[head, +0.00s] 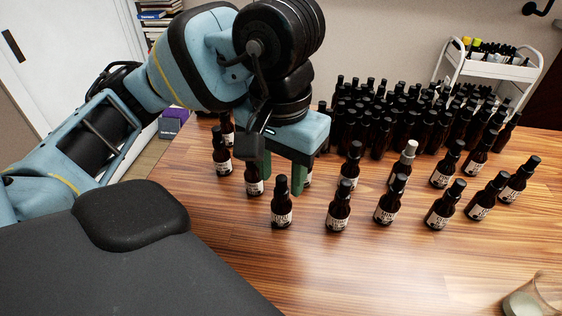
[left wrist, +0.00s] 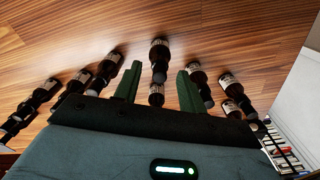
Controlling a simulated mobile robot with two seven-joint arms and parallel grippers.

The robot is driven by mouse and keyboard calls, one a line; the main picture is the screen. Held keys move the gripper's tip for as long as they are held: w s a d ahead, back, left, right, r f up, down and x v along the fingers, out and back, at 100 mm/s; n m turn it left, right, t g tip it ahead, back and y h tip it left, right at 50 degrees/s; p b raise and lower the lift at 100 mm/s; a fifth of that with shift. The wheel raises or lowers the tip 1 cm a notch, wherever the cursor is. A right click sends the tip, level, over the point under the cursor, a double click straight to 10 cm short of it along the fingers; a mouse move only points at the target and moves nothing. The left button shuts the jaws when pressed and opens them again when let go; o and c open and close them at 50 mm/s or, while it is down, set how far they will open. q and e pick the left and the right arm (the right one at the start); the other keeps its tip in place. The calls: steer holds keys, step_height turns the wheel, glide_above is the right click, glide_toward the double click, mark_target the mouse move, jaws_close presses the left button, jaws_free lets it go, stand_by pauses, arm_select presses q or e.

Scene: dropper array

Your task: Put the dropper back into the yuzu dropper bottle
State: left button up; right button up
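Many brown dropper bottles with black caps stand upright on the wooden table. Their labels are too small to read surely, so I cannot tell which is the yuzu bottle. No loose dropper shows. My left gripper (head: 281,183) points down above the left part of the front bottles, its green fingers apart. A front bottle (head: 281,217) stands just in front of the fingers. My right gripper is out of view.
A dense block of dark bottles (head: 375,140) fills the back of the table (head: 250,250). One bottle has a silver cap (head: 410,147). A glass of pale liquid (head: 536,298) stands at the lower right. A white cart (head: 495,68) is behind. The front middle is clear.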

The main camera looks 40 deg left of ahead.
arm_select(q)
steer(key=shift+r, duration=0.15)
step_height(320, 180, up, 7)
steer(key=shift+r+p, duration=0.15)
steer(key=shift+p, duration=0.6)
steer(key=shift+r, duration=0.15)
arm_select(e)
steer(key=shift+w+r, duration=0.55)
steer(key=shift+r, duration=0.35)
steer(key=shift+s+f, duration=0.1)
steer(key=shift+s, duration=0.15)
